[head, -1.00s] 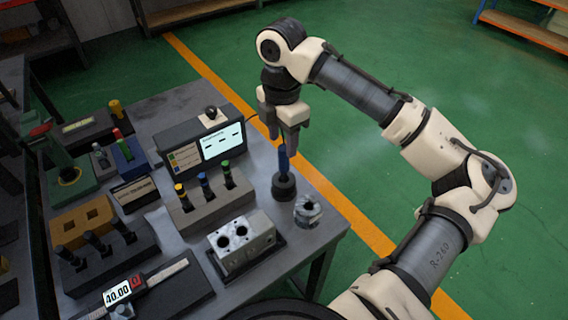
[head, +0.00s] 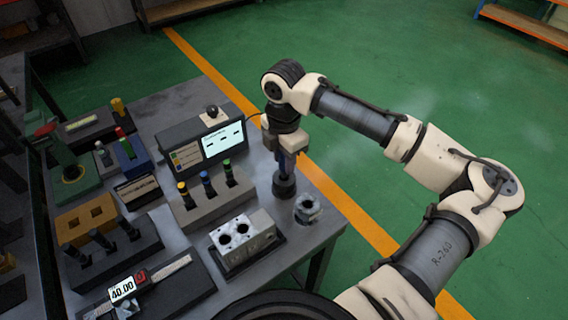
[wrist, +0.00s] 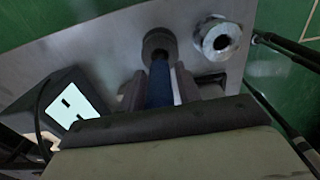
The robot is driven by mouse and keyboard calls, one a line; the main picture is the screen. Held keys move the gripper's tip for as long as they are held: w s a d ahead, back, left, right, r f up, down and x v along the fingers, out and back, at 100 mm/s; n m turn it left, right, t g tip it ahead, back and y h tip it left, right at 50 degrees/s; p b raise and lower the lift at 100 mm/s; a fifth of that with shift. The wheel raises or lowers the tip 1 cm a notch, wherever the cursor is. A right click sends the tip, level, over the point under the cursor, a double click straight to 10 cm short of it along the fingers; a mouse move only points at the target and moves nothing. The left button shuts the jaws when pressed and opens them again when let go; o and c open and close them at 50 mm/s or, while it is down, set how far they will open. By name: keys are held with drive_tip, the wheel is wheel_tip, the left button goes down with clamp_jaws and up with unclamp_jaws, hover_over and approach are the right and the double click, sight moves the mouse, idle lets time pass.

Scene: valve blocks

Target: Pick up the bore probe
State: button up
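The bore probe, with a blue handle, stands upright in a round black holder (head: 284,186) near the right edge of the bench. The blue handle (wrist: 159,84) shows in the wrist view, between the two fingers. My gripper (head: 287,160) points down over the probe, with its fingers on either side of the handle. In the wrist view my gripper (wrist: 159,88) is open, with a narrow gap between the handle and the fingers. The probe's lower end is hidden in the holder.
A metal ring (head: 307,208) stands close to the holder. A display box (head: 205,140), a rack of colour-topped plugs (head: 212,199) and a bored metal block (head: 243,237) stand to the left. Green floor lies beyond the bench's right edge.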

clamp_jaws()
drive_tip(key=shift+r, duration=0.15)
